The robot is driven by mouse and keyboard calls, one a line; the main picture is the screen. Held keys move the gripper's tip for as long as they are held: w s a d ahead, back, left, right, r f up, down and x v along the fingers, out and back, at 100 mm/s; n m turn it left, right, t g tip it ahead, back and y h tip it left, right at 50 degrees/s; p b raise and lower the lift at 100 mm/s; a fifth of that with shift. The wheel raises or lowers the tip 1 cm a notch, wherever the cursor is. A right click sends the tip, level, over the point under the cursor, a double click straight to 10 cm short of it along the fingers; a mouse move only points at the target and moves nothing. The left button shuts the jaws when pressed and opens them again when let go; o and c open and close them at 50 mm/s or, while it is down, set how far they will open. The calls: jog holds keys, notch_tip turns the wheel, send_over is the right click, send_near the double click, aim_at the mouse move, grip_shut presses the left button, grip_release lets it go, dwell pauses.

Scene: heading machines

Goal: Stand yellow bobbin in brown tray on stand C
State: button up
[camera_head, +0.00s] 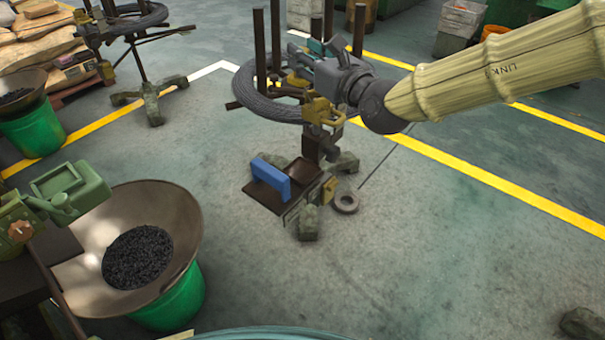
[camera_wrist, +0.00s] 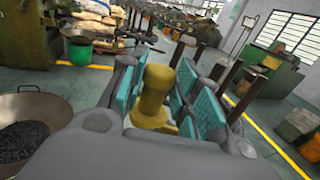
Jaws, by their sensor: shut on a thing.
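My gripper (camera_wrist: 155,95) is shut on the yellow bobbin (camera_wrist: 154,92), which sits between the teal finger pads in the wrist view. In the head view my gripper (camera_head: 318,52) is over the far side of a stand with a wire coil (camera_head: 262,108); the bobbin is hard to tell there from the stand's mustard parts. A brown tray (camera_head: 298,182) is low at the front of this stand, below my gripper. A blue block-shaped thing (camera_head: 270,177) is at the tray's left part. I cannot read a letter C on the stand.
Upright dark posts rise from the coil stand around my gripper. A grey ring (camera_head: 345,202) lies on the floor right of the tray. A wide pan (camera_head: 185,228) on a green bin is at lower left. Another coil stand (camera_head: 130,22) is at upper left. The floor at lower middle is clear.

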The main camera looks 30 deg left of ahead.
notch_tip(320, 180, down, 27)
jog(key=b, duration=0.6)
jog(key=shift+f+b, duration=0.1)
jog(key=shift+b, duration=0.3)
jog(key=shift+f, duration=0.2)
jog(key=shift+f, duration=0.35)
jog(key=o, duration=0.9)
jog(key=shift+f, duration=0.1)
jog(key=shift+r, duration=0.3)
jog(key=p+v, duration=0.2)
jog(key=v, duration=1)
jog(key=shift+p, duration=0.3)
